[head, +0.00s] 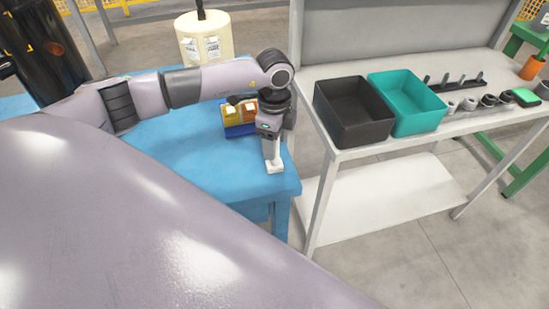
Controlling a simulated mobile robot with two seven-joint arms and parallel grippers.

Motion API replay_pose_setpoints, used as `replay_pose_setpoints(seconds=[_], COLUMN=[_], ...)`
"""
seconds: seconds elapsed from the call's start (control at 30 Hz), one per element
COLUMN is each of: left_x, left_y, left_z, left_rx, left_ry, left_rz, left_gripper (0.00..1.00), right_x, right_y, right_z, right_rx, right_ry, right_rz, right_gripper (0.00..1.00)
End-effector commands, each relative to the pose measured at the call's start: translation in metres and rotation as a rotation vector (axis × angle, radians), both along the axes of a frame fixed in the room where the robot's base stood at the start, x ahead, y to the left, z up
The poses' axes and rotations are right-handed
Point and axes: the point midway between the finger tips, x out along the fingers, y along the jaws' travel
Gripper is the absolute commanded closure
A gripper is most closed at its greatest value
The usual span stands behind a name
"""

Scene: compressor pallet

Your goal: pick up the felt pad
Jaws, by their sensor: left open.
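My left gripper (273,164) points down over the front right corner of the blue table (180,150). It is open, and its pale fingers end close to the table top. I cannot make out a felt pad for certain. Anything small between or under the fingertips is too small to tell from the pale fingers. My right gripper is out of view.
A blue tray with a yellow and an orange box (231,114) stands behind the gripper. On the grey bench (310,73) are a black bin (353,140), a teal bin (420,122), several small round parts and a green item (526,97). A cream drum (204,38) stands behind.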

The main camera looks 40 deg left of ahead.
Motion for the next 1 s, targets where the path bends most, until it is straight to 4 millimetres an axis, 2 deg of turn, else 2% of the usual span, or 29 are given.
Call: replay_pose_setpoints(seconds=[0.2,0.23,0.3,0.4,0.77,0.87,1.0], left_x=[0.000,0.000,0.000,0.000,0.001,0.001,0.001], left_y=[0.000,0.000,0.000,0.000,0.000,0.000,0.000], left_z=[-0.002,-0.002,-0.002,-0.002,0.001,0.008,0.027], left_rx=[-0.001,-0.001,-0.001,-0.001,-0.002,-0.001,-0.002], left_ry=[0.000,0.000,0.000,0.000,-0.001,-0.002,-0.004], left_rz=[-0.001,-0.001,-0.001,-0.001,-0.001,-0.001,-0.001], left_gripper=[0.46,0.49,0.72,1.00,1.00,1.00,1.00], right_x=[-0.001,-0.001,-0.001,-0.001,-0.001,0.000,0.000], right_y=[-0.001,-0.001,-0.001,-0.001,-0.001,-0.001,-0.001], right_z=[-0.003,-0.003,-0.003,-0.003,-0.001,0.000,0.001], right_rx=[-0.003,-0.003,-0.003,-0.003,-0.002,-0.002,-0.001], right_ry=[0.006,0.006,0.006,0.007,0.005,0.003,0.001], right_rz=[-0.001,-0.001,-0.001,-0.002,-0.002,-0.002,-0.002], right_gripper=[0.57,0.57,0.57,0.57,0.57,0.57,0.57])
